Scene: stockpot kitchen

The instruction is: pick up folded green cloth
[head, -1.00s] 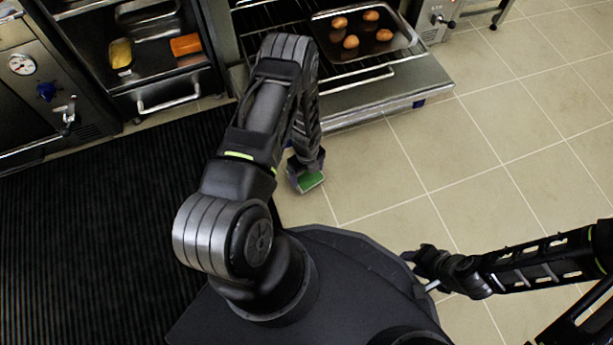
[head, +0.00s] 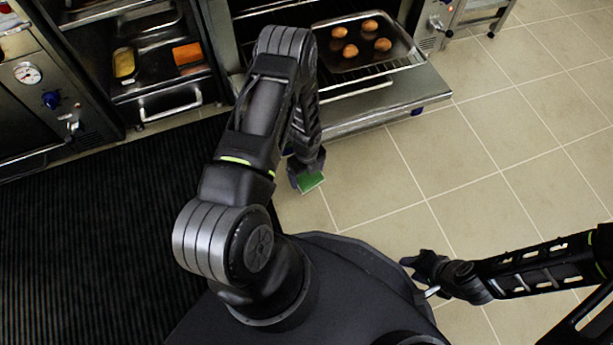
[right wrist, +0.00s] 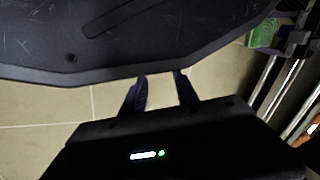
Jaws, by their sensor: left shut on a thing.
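The folded green cloth (head: 311,182) is held in my left gripper (head: 305,175), low in front of my base and over the tiled floor in the head view. My left gripper is shut on it, and the arm hides part of the jaws. The cloth also shows at the top right of the right wrist view (right wrist: 263,32). My right gripper (right wrist: 161,92) has its two fingers apart with nothing between them. In the head view it is at the right, beside my base (head: 414,264).
An open oven with racks (head: 350,90) stands ahead, bearing a tray (head: 410,61) with several brown egg-like items. A cabinet at the left holds a yellow item (head: 124,62) and an orange item (head: 187,53). A black ribbed mat (head: 90,230) covers the left floor. Tiled floor at right is clear.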

